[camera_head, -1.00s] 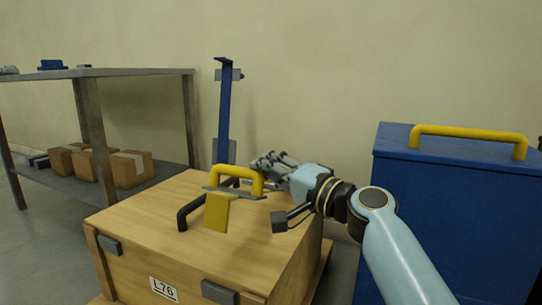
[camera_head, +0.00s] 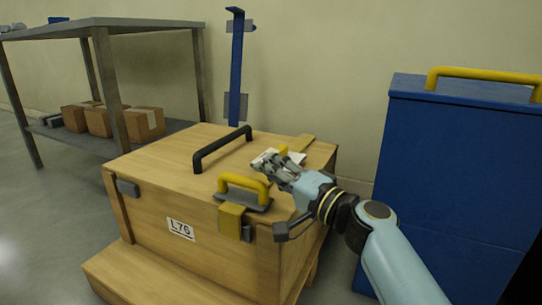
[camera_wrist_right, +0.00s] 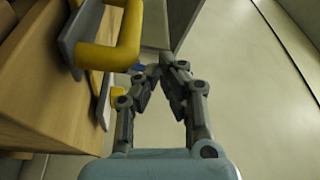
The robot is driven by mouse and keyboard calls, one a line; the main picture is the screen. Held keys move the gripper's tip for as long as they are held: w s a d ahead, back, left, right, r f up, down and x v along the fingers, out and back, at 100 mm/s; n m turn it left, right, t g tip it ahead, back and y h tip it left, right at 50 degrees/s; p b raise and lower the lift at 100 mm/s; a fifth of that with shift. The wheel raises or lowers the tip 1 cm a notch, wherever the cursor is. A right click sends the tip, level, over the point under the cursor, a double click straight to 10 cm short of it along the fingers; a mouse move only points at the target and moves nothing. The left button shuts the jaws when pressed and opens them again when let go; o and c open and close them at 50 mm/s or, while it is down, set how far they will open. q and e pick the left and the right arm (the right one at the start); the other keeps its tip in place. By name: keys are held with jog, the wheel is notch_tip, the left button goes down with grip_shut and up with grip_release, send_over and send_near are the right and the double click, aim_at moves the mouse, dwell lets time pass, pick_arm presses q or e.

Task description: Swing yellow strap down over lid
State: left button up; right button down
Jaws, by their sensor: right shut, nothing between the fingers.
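The wooden crate's lid (camera_head: 165,155) is closed, with a black handle (camera_head: 222,147) on top. The yellow strap's handle (camera_head: 243,187) sits on a grey plate at the lid's front edge, and its yellow end (camera_head: 231,217) hangs down over the crate's front face beside a grey latch. My right gripper (camera_head: 268,166) is shut and empty, just behind and above the yellow handle. In the right wrist view the yellow handle (camera_wrist_right: 128,40) is left of the fingers (camera_wrist_right: 163,66), apart from them. More yellow (camera_head: 303,142) shows behind the fingers, partly hidden. My left gripper is out of view.
A blue cabinet (camera_head: 455,165) with a yellow handle stands close on the right. A blue upright bar (camera_head: 237,70) is on the wall behind. A grey shelf (camera_head: 95,27) with several cardboard boxes stands at left. Floor is clear at far left.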

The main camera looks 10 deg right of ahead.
jog(key=shift+s+a+f, duration=0.1)
jog(key=shift+s+f, duration=0.05)
jog(key=shift+f, duration=0.35)
jog(key=shift+s+f, duration=0.15)
jog(key=shift+f, duration=0.3)
jog(key=shift+s+f, duration=0.1)
jog(key=shift+f, duration=0.1)
